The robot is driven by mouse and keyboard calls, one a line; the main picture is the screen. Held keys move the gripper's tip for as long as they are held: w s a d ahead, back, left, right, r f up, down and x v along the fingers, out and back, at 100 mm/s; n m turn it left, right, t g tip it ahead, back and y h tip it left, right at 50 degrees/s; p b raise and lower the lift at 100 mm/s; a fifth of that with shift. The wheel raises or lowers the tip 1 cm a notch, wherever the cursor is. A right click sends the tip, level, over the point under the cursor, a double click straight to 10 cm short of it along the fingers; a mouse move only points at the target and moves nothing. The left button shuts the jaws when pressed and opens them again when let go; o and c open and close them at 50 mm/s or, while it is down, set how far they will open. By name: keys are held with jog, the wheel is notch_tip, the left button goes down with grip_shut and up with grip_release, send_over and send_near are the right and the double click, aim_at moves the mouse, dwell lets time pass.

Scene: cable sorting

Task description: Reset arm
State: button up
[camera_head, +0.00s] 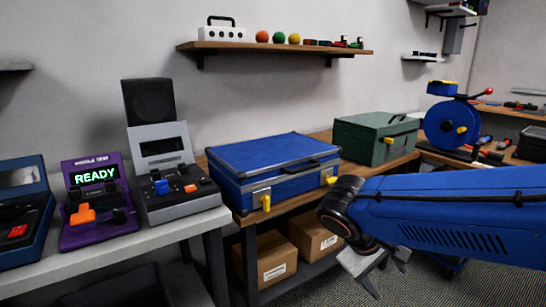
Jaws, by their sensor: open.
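My blue arm reaches in from the right edge in the head view. My gripper (384,272) hangs below the black wrist joint, in front of the wooden bench. Its dark fingers are spread apart, and nothing shows between them. The gripper is apart from the bench and the cases. A closed blue case (262,155) with yellow latches stands on the bench to the upper left of the gripper. A closed green case (362,138) stands behind the arm.
A purple device (98,205) reading READY and a grey console (172,180) stand on the left table. A blue reel (450,124) stands at the right. Cardboard boxes (275,258) sit under the bench. Carpeted floor (330,290) is clear below the gripper.

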jog(key=s+d+f+m+t+y, duration=0.1)
jog(key=s+d+m+t+y, duration=0.1)
jog(key=s+y, duration=0.4)
jog(key=shift+s+d+f+m+t, duration=0.35)
jog(key=shift+s+d+m, duration=0.45)
jog(key=shift+s+m, duration=0.65)
jog(key=shift+s, duration=0.15)
